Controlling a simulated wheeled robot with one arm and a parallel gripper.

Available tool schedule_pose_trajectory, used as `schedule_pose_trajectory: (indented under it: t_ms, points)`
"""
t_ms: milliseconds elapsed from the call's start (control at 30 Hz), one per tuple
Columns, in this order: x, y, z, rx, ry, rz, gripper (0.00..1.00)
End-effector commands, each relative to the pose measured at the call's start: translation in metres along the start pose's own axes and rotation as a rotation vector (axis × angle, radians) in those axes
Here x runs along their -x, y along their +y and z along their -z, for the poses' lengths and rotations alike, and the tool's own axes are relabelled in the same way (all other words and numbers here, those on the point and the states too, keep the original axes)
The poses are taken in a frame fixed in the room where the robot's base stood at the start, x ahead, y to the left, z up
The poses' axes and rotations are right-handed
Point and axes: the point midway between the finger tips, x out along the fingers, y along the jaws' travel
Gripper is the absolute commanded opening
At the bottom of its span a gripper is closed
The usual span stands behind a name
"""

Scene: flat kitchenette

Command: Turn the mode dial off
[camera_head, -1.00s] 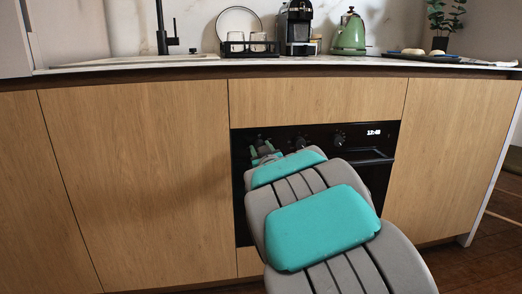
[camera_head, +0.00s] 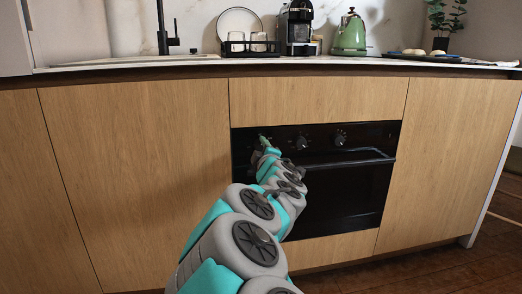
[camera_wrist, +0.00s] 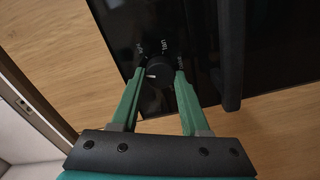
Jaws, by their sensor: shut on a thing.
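The black oven (camera_head: 345,195) is set in the wooden cabinet front, with a row of knobs along its top panel. My gripper (camera_head: 265,140) is at the leftmost knob in the head view and mostly hides it. In the wrist view, a round black dial (camera_wrist: 157,70) sits between the green fingertips of my gripper (camera_wrist: 160,75), which are shut on its sides. A white mark shows on the dial's lower left. Small white labels stand around the dial; the right one is partly covered by a finger.
The middle knob (camera_head: 302,143) and right knob (camera_head: 340,138) are just right of my gripper. The oven's bar handle (camera_head: 350,160) runs below them; a dark bar (camera_wrist: 231,50) also shows close by in the wrist view. The counter above holds a green kettle (camera_head: 350,35) and a coffee machine (camera_head: 299,28).

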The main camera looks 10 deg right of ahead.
Motion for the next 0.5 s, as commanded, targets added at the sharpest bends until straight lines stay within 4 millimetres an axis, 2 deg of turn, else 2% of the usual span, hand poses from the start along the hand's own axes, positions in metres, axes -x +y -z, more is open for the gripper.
schedule_pose_trajectory:
  t_ms: [200,500]
  points:
    - [-0.0001,-0.0011,0.0003,0.177,0.002,0.0,0.0]
    - [0.0001,-0.0015,0.0005,0.33,0.002,0.0,0.0]
